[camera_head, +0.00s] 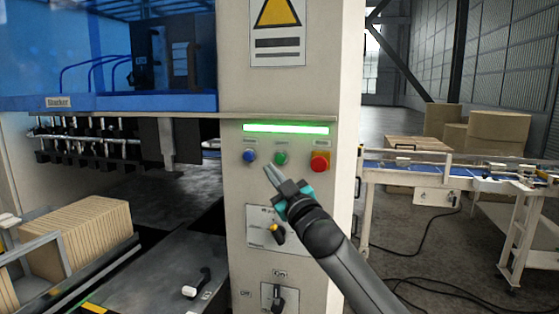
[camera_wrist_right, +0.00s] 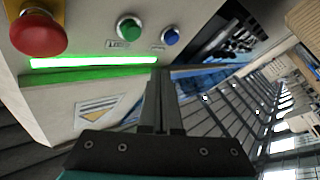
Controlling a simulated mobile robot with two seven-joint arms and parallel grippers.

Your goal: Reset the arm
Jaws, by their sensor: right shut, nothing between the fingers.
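My right arm reaches up from the lower right in the head view. Its gripper (camera_head: 268,172) is shut and empty, in front of the cream control panel (camera_head: 240,205), just below the blue button (camera_head: 249,156) and green button (camera_head: 281,158). I cannot tell whether the fingertips touch the panel. In the right wrist view the shut fingers (camera_wrist_right: 161,90) point up the picture, with the green button (camera_wrist_right: 130,27), blue button (camera_wrist_right: 171,37) and red mushroom button (camera_wrist_right: 38,34) beyond them. My left gripper is not in view.
A green light bar (camera_head: 286,128) glows above the buttons. Rotary switches (camera_head: 277,232) sit lower on the panel. Left is a machine bay with stacked brown cardboard (camera_head: 80,235) and a black handle (camera_head: 198,284). Right stands a conveyor (camera_head: 420,170) with boxes (camera_head: 497,130) behind; cables lie on the floor.

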